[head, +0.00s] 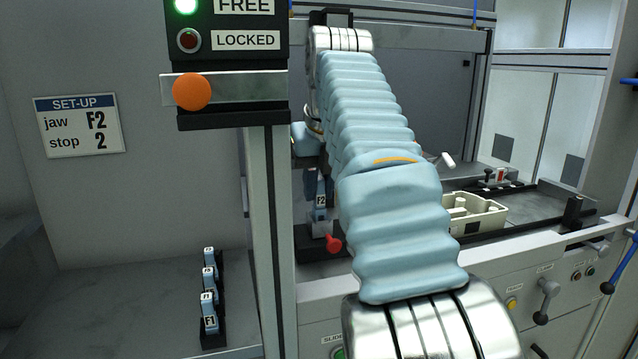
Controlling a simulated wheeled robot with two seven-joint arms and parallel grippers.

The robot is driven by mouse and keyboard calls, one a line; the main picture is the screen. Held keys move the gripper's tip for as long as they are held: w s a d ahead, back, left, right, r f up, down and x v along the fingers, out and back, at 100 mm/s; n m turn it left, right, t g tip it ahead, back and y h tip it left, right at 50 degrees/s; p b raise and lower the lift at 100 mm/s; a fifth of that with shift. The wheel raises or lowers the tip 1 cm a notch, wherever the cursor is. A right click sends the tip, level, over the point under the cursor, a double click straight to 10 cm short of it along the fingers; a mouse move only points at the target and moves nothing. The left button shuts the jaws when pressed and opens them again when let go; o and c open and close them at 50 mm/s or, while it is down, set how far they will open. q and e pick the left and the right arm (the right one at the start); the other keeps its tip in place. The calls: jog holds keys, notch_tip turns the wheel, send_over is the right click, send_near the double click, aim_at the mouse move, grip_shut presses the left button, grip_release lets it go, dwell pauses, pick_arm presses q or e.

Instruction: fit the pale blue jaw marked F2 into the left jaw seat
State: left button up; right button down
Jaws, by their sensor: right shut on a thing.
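A pale blue jaw marked F2 (321,200) is upright inside the machine opening, just left of my right arm. My right gripper (319,178) is mostly hidden by that arm; the dark part that shows is right above the jaw, and it is shut on it. Below the jaw is a grey block (320,229) beside a red knob (334,243). I cannot tell whether this is the left jaw seat, or whether the jaw touches it. My left gripper is not in view.
A set-up card (80,125) reads jaw F2, stop 2. A black rack (214,340) with several pale blue jaws stands on the left bench. A cream tray (480,214) is right of my arm. A post with an orange knob (192,91) and lit FREE lamp stands left.

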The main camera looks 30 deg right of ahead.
jog(key=shift+f+b, duration=0.5)
jog(key=shift+f, duration=0.05)
dwell(0.8)
jog(key=c, duration=0.9)
grip_release()
jog(key=p+v, duration=0.2)
jog(key=v, duration=0.5)
jog(key=shift+w, duration=0.1)
jog(key=shift+r, duration=0.2)
